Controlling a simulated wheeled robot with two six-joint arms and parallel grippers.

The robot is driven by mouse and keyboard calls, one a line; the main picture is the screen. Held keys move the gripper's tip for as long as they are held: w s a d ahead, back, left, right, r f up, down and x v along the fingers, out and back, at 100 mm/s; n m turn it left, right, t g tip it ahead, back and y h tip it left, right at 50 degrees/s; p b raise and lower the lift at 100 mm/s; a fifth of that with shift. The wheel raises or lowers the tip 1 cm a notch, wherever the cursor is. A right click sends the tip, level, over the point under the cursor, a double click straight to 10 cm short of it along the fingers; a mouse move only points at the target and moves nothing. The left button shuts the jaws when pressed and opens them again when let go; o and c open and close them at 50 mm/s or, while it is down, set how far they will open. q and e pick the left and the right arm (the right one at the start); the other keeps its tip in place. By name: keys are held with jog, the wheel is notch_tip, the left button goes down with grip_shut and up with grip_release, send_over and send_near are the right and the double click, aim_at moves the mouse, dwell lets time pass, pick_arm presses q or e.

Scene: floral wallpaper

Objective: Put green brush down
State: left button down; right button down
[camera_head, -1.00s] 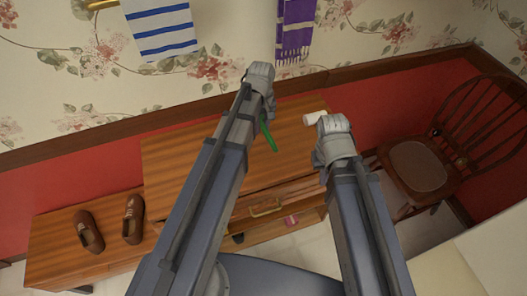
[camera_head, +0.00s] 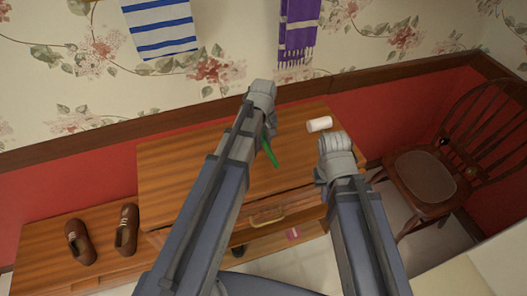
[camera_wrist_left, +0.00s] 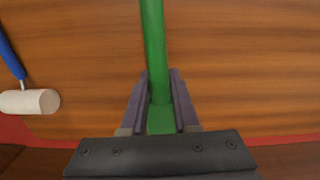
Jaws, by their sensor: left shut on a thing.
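The green brush (camera_head: 271,152) shows as a green strip beneath my left gripper (camera_head: 263,103), over the wooden dresser top (camera_head: 185,155). In the left wrist view my left gripper (camera_wrist_left: 160,112) is shut on the green brush (camera_wrist_left: 154,45), whose green part runs up out of the frame. Its bristles are not in sight, and I cannot tell whether it touches the wood. My right gripper (camera_head: 336,150) is over the right part of the dresser top; its fingertips are hidden.
A white roller (camera_head: 319,124) lies at the back right of the dresser top; the left wrist view shows a blue handle (camera_wrist_left: 10,55) on it. Brown shoes (camera_head: 126,230) stand on a lower bench at left. A wooden chair (camera_head: 425,178) stands at right.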

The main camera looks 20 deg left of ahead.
aim_at(264, 157)
pick_arm(q)
jog(key=shift+f+b, duration=1.25)
jog(key=shift+f, duration=0.5)
jog(key=shift+f+b, duration=0.55)
jog(key=shift+b, duration=0.05)
jog(key=shift+f, duration=0.1)
jog(key=c, duration=0.7)
grip_release()
